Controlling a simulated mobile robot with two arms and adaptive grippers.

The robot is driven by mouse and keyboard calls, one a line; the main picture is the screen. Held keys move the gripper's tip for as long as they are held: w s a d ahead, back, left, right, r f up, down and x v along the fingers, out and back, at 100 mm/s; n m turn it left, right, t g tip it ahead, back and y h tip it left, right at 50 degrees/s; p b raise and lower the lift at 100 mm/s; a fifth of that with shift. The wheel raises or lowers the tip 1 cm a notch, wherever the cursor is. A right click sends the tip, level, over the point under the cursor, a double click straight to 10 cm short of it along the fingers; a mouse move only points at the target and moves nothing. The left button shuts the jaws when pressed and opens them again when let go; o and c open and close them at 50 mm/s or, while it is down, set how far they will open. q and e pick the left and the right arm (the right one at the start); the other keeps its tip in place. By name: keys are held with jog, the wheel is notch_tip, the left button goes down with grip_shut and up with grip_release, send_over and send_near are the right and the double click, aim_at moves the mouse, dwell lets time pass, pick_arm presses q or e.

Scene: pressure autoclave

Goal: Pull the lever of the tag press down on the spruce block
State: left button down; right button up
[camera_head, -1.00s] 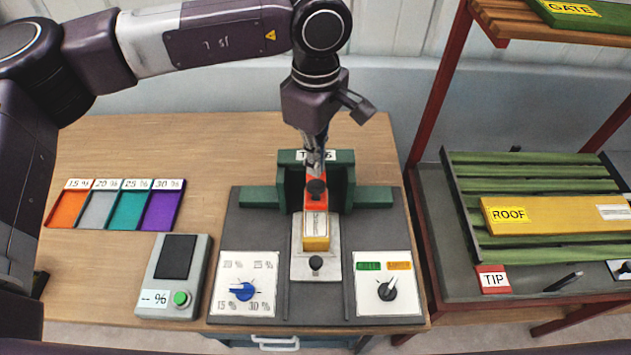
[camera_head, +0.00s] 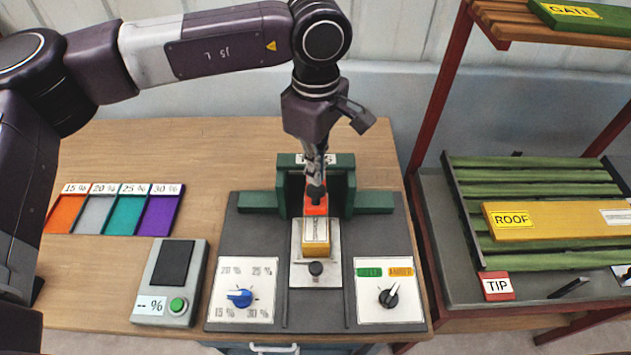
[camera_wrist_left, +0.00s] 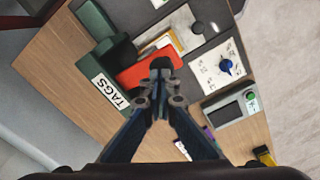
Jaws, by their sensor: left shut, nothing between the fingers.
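The tag press is a green frame (camera_head: 373,201) at the back of a dark grey board. Its red-orange part (camera_head: 316,207) carries a black knob. The same red part shows in the left wrist view (camera_wrist_left: 143,74). A yellow block with a white label (camera_head: 316,247), apparently the spruce block, lies just in front of the red part on a pale plate. My left gripper (camera_head: 316,178) is shut and empty, pointing down right at the black knob (camera_wrist_left: 161,63). Whether it touches the knob is unclear. My right gripper is not in view.
A dial panel with a blue knob (camera_head: 240,297) and one with a black knob (camera_head: 388,297) flank the plate. A grey meter (camera_head: 170,283) and coloured trays (camera_head: 132,213) stand left. A red rack (camera_head: 424,120) with boards stands right.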

aim_at(316, 187)
pick_arm(q)
jog(key=shift+f, duration=0.1)
dwell(0.5)
jog(key=shift+f+b, duration=3.15)
jog(key=shift+f, duration=0.15)
jog(key=shift+r+p, duration=0.35)
jog(key=shift+r, duration=0.3)
jog(key=shift+r+p, duration=1.55)
jog(key=shift+r, duration=2.45)
